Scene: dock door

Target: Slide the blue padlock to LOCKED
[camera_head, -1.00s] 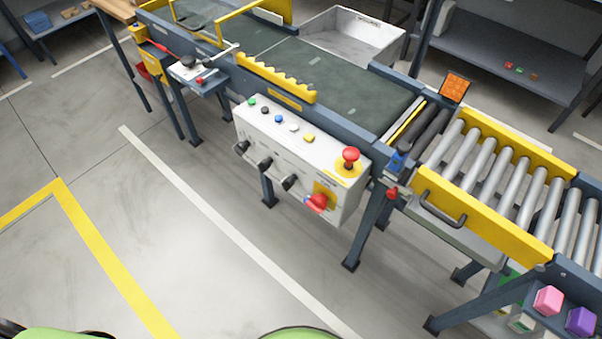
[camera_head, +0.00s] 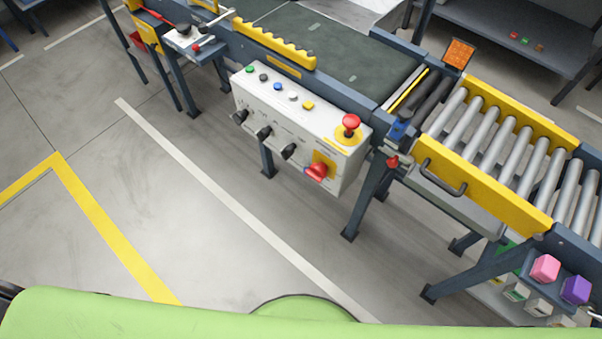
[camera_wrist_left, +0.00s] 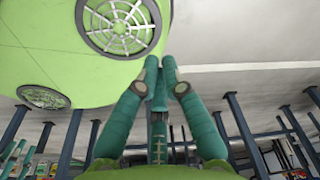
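A small blue piece (camera_head: 398,130), which looks like the blue padlock, sits on the conveyor frame where the dark belt meets the silver rollers. A red piece (camera_head: 393,161) is just below it. The blue piece is too small here to read any LOCKED marking or its slide position. My left gripper (camera_wrist_left: 160,62) shows only in the left wrist view, its green fingers drawn together at the tips with nothing visible between them. It is apart from the conveyor, close to my green body. My right gripper is not in view.
A white control box (camera_head: 297,130) with buttons, knobs and a red emergency stop (camera_head: 351,121) hangs on the conveyor's near side. A yellow roller guard (camera_head: 485,187) with a dark handle is to the right. Pink (camera_head: 545,268) and purple (camera_head: 576,290) blocks are at lower right. The floor in front is clear.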

